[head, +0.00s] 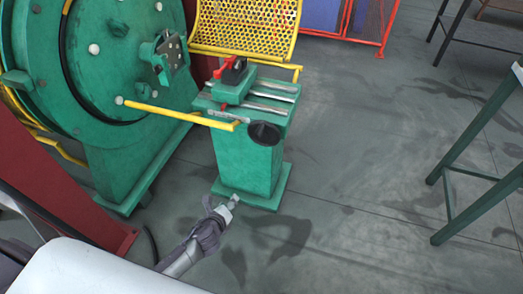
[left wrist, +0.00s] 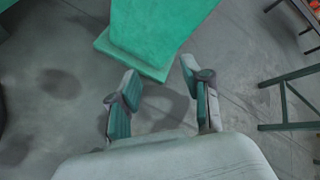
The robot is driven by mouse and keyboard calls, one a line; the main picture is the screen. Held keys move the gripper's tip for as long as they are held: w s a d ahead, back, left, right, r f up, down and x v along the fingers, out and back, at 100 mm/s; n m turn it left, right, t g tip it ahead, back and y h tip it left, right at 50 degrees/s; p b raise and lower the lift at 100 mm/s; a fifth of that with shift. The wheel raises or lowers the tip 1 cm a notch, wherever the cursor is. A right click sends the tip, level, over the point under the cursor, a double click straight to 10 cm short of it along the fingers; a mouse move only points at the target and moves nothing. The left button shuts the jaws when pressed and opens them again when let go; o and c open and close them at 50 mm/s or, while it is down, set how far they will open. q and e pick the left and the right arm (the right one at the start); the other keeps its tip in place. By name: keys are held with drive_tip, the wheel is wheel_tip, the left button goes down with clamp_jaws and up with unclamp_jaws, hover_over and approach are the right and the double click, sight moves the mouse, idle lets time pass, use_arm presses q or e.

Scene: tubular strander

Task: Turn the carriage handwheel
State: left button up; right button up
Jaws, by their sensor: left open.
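The carriage handwheel (head: 264,133) is a dark round wheel on the front of the green carriage pedestal (head: 245,165). My left gripper (head: 232,201) is in front of the pedestal's foot, well below the handwheel and apart from it. In the left wrist view the left gripper (left wrist: 158,82) has its two fingers spread with nothing between them. The pedestal's base (left wrist: 140,60) shows beyond the fingertips there. The handwheel is not in the left wrist view. My right gripper is in neither view.
A yellow bar (head: 180,113) runs across in front of the pedestal. The large green machine drum (head: 105,60) stands at left, with a yellow mesh guard (head: 245,25) behind. A green-legged table (head: 475,150) is at right. The floor between is clear.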

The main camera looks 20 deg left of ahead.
use_arm(q)
drive_tip(key=w+d+r+m+t+b, duration=0.2)
drive_tip(key=w+r+m+t+b, duration=0.2)
drive_tip(key=w+r+m+b, duration=0.25)
drive_tip(key=m+t+h+b, duration=0.1)
drive_tip(key=m+t, duration=0.2)
drive_tip(key=m, duration=0.4)
approach(257, 136)
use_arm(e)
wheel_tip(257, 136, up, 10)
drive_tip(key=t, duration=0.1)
use_arm(q)
drive_tip(key=w+b, duration=0.1)
drive_tip(key=w, duration=0.6)
drive_tip(key=shift+d+r, duration=0.1)
drive_tip(key=w+b, duration=0.1)
drive_tip(key=w, duration=0.4)
drive_tip(key=shift+w+b, duration=0.3)
drive_tip(key=shift+w, duration=0.15)
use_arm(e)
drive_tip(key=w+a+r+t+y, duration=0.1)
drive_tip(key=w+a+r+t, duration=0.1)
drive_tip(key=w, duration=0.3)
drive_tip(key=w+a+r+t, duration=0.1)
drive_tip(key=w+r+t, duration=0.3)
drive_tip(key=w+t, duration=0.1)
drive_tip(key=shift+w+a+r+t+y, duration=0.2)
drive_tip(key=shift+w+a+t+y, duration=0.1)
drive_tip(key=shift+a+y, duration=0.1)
